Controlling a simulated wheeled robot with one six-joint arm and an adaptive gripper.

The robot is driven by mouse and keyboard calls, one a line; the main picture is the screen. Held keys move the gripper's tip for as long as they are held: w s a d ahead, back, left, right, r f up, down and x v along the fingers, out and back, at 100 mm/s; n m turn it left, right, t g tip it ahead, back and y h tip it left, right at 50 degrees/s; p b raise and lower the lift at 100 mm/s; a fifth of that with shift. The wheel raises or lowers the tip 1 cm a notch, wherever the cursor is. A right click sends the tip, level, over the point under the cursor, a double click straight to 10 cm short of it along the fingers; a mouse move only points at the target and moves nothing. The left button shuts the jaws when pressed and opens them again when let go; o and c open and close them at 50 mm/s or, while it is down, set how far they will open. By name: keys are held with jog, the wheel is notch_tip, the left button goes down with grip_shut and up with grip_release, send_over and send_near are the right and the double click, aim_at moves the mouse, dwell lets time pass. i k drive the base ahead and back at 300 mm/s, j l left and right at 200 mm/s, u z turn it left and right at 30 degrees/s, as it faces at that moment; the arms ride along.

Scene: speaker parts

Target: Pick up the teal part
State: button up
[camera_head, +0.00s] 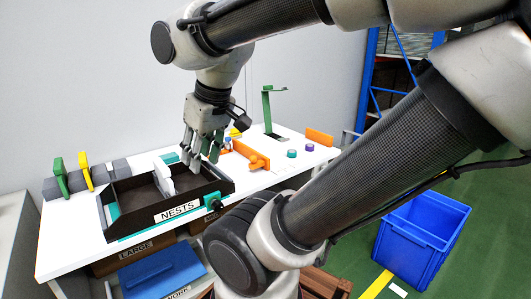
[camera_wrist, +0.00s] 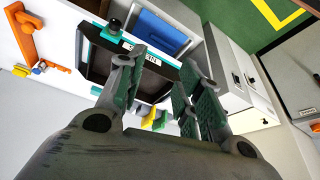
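My gripper (camera_head: 201,160) hangs fingers down above the right back part of the black NESTS tray (camera_head: 218,184). In the wrist view its fingers (camera_wrist: 158,78) are spread with nothing visible between them. A small teal round part (camera_head: 291,153) lies on the white table, right of the gripper and apart from it. Another teal piece (camera_head: 170,158) shows at the tray's back edge. Teal trim (camera_head: 112,208) also shows along the tray's outer side. I cannot tell which teal piece the task means. The wrist view shows the tray's teal edge (camera_wrist: 110,36), but no round teal part I can make out.
Orange parts (camera_head: 250,155) and a green stand (camera_head: 267,110) are on the table, with a small purple part (camera_head: 309,147) near the teal one. A white piece (camera_head: 163,176) stands in the tray. Green and yellow pieces (camera_head: 60,177) are at left. A blue crate (camera_head: 423,232) stands on the floor.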

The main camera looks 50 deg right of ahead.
aim_at(291, 153)
jog(key=z, duration=1.75)
jog(key=i+l, duration=0.35)
jog(key=i, duration=0.2)
jog(key=i+l+u, duration=0.1)
jog(key=i+l, duration=0.3)
jog(key=i, duration=0.2)
